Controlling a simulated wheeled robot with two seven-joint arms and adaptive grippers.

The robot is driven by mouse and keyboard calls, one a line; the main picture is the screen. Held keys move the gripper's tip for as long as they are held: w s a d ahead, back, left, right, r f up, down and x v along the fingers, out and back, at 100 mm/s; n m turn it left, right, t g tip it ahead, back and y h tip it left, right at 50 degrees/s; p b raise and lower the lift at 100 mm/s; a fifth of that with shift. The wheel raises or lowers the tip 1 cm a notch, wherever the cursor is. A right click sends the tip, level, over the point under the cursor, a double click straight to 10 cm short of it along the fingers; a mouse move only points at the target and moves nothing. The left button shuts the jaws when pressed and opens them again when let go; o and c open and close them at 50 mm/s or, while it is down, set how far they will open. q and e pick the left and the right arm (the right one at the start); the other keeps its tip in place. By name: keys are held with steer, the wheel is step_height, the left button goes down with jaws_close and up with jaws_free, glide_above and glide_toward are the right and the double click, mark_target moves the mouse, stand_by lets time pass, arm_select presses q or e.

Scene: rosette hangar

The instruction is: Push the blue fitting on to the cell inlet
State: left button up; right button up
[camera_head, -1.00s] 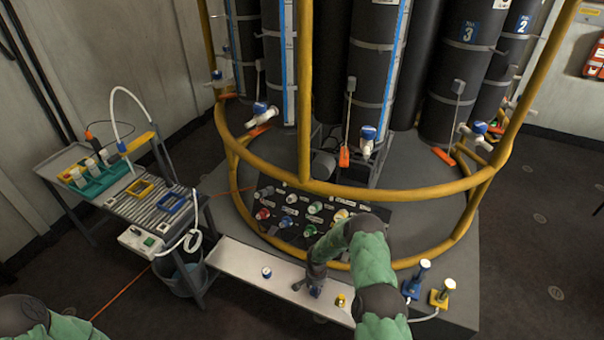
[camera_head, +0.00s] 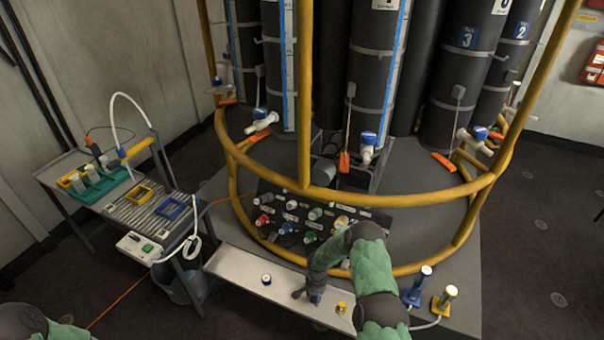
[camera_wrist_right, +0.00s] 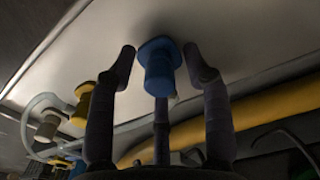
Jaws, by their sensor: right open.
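The blue fitting (camera_wrist_right: 160,70) is between the fingers of my right gripper (camera_wrist_right: 165,65) in the wrist view. The fingers are open, with a gap on each side of it. Its wide flange faces the pale shelf surface; I cannot tell whether they touch. In the head view my right gripper (camera_head: 308,295) is low over the pale shelf, with the blue fitting (camera_head: 316,299) partly hidden by it. I cannot tell which part is the cell inlet. Only part of my left arm shows at bottom left; its gripper is out of frame.
On the pale shelf (camera_head: 235,268) stand a small white-and-blue piece (camera_head: 266,279) and a yellow fitting (camera_head: 341,307). A blue-handled piece (camera_head: 417,285) and a yellow one (camera_head: 444,299) stand right. A yellow rail (camera_head: 400,197) curves behind. A cart (camera_head: 130,205) stands left.

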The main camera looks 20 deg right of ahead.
stand_by(0.4)
jaws_close()
steer(key=shift+r, duration=0.2)
steer(key=shift+r+p, duration=2.25)
steer(key=shift+r, duration=0.6)
steer(key=w+a+r+n+t+h, duration=0.1)
steer(key=w+r+n+t+h, duration=0.15)
steer(key=w+r, duration=0.5)
steer(key=w+a+r+n+t+h, duration=0.1)
steer(key=w+r+n+t+h, duration=0.2)
steer(key=w, duration=0.8)
steer(key=w+a+r+n+t+h, duration=0.1)
steer(key=w+r+t+h, duration=0.15)
steer(key=w+r, duration=0.55)
steer(key=shift+h, duration=0.4)
steer(key=shift+a+f+x, duration=0.1)
steer(key=shift+a+x, duration=0.05)
steer(key=shift+x, duration=1.55)
steer(key=shift+a+f+x, duration=0.1)
steer(key=shift+f+x, duration=0.05)
steer(key=shift+x, duration=1.55)
